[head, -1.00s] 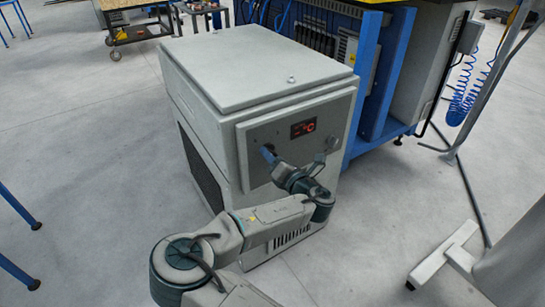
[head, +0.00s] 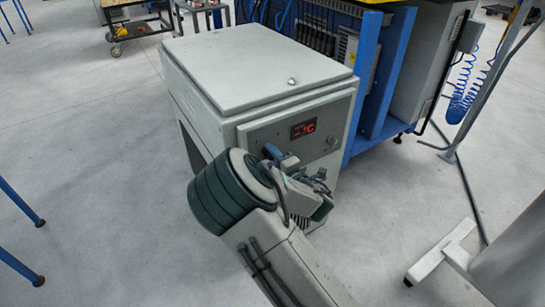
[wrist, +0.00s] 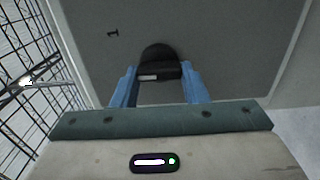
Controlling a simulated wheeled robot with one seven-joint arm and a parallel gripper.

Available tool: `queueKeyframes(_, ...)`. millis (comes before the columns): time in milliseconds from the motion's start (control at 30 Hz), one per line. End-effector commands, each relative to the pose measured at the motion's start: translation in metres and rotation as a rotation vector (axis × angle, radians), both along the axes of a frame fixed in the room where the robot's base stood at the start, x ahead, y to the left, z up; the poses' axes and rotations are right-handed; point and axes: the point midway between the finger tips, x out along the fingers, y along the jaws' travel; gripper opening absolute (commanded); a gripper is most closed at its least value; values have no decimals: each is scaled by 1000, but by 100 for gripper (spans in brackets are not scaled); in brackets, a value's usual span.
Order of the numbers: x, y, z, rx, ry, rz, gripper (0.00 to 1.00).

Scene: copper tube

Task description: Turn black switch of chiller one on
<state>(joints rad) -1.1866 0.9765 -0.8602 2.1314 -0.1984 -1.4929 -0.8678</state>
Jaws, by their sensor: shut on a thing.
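The chiller (head: 265,68) is a grey cabinet with a red lit display (head: 303,129) on its front panel. In the wrist view the black switch (wrist: 160,55) is a rounded dark knob with a pale strip, on a grey panel near a "1" mark. My gripper (wrist: 159,72) has its blue fingers on either side of the knob, shut on it. In the head view my gripper (head: 276,155) is at the panel, below and left of the display. My own arm hides the switch there.
A second small knob (head: 331,141) is right of the display. A blue frame with equipment (head: 378,85) stands close behind and right. A wheeled cart (head: 135,25) is at the back left. Grey floor is open on the left. A wire grid (wrist: 30,70) borders the wrist view's left.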

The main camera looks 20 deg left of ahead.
Motion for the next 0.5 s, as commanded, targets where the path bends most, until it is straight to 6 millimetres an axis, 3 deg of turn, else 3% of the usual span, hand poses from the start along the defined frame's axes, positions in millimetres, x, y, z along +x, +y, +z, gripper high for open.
queueKeyframes(500,2,-2,1,318,363,-2,17)
